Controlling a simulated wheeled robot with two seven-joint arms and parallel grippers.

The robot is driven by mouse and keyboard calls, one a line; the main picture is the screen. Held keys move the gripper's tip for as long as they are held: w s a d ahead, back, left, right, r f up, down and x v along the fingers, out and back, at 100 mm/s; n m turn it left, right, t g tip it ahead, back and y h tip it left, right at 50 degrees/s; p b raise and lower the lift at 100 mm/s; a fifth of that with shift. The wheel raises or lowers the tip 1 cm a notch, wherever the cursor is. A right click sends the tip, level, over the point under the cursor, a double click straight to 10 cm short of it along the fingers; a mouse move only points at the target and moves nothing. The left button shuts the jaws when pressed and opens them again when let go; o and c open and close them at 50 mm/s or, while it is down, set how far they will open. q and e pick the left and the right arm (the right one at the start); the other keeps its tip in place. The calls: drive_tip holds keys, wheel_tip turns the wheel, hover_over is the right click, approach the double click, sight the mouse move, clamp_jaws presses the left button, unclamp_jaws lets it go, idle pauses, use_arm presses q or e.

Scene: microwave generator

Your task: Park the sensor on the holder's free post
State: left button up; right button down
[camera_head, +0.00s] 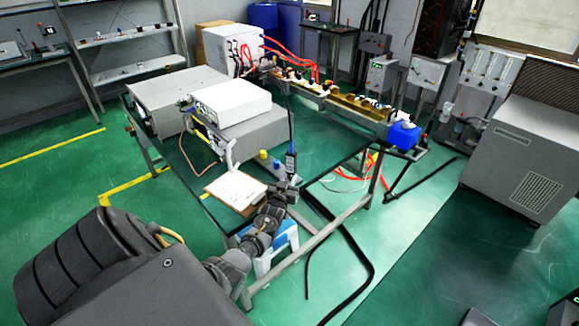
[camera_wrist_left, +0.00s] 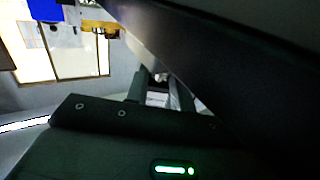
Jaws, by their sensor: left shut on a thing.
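My left arm reaches across the near table edge, and its gripper (camera_head: 288,184) is shut on the sensor (camera_head: 290,161). The sensor is dark and upright, with a small bluish patch and a long thin rod pointing up. Just left of it stands a small grey holder (camera_head: 268,166) with a yellow-topped and a blue-topped part. The sensor overlaps the holder's right side, so I cannot tell whether they touch or which post is free. In the left wrist view, dark gripper parts (camera_wrist_left: 155,98) fill much of the picture, and the sensor is not clear. My right gripper is not in view.
A clipboard with paper (camera_head: 236,188) lies left of the gripper. A white box (camera_head: 232,103) sits on grey instruments behind it. A long brass waveguide line (camera_head: 325,93) with a blue block (camera_head: 404,136) runs along the back. The dark tabletop right of the sensor is clear.

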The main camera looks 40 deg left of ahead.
use_arm(q)
drive_tip(key=o, duration=1)
drive_tip(key=shift+w, duration=0.1)
drive_tip(key=shift+s+d+f, duration=0.1)
drive_tip(key=shift+s+d, duration=0.1)
drive_tip(key=shift+s, duration=0.2)
drive_tip(key=v, duration=1)
